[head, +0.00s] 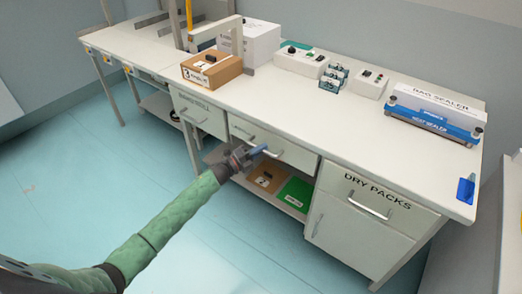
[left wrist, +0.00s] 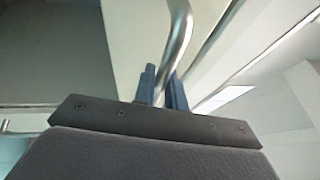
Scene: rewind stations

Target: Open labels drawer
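The middle drawer (head: 295,155) under the bench top has a pale front and a metal bar handle (head: 273,154). Its lettering is mostly hidden or too small to read, so I cannot confirm that it is the labels drawer. It looks closed or nearly so. My left gripper (head: 257,150) is at this handle. In the left wrist view, the curved handle (left wrist: 178,40) passes between the two dark blue fingers (left wrist: 162,88), which sit close against it on both sides. My right gripper is not in view.
A left drawer (head: 200,112) and a cabinet marked DRY PACKS (head: 355,225) flank the middle drawer. Below it, an open shelf holds a brown box (head: 268,178) and a green item (head: 296,192). A bag sealer (head: 435,122) stands on the bench. The floor in front is clear.

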